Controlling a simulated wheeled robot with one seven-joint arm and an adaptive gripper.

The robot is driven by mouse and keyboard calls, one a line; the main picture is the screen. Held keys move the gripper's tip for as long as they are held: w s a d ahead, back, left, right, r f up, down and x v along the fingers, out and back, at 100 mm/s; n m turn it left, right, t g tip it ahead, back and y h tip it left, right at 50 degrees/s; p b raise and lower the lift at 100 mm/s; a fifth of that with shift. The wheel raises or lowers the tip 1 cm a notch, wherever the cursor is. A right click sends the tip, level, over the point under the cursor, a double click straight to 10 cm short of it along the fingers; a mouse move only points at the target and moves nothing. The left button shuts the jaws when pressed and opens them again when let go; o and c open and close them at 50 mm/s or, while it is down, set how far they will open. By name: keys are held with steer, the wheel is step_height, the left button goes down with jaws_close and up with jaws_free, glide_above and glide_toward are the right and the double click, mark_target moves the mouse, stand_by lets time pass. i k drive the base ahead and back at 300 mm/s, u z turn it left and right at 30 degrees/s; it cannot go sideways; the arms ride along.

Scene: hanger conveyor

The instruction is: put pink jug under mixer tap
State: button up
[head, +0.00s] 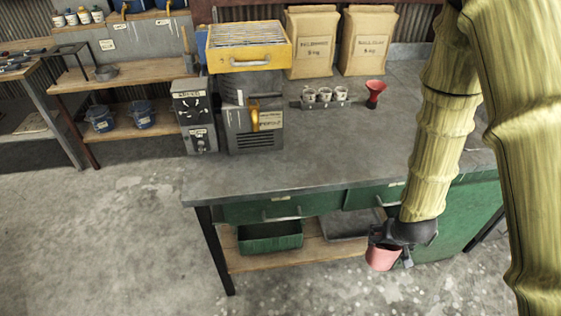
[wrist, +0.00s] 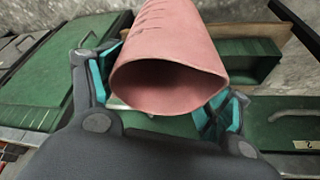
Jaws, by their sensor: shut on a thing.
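The pink jug (head: 382,259) is held in my gripper (head: 392,248), in front of the green workbench and below its top. In the wrist view the jug (wrist: 172,40) lies between the teal-padded fingers, its open mouth facing the camera; the inside looks dark. The gripper is shut on its sides. A grey machine (head: 255,140) with a yellow tray (head: 249,57) on top stands on the left part of the bench. A yellow-orange spout-like part (head: 254,114) shows on its front; it looks like the tap. The jug is well away from it, to the lower right.
A grey control box (head: 192,115) stands left of the machine. Small cups (head: 325,95) and a red funnel (head: 375,91) stand behind on the bench (head: 330,160), with two paper sacks (head: 312,43) at the back. The bench's middle is clear. Its front edge and drawers (head: 280,208) are near the jug.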

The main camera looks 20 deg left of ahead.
mark_target(262, 169)
steer(key=z, duration=1.05)
steer(key=k, duration=1)
steer(key=u, duration=1.2)
steer(key=i, duration=0.5)
steer(key=u, duration=0.05)
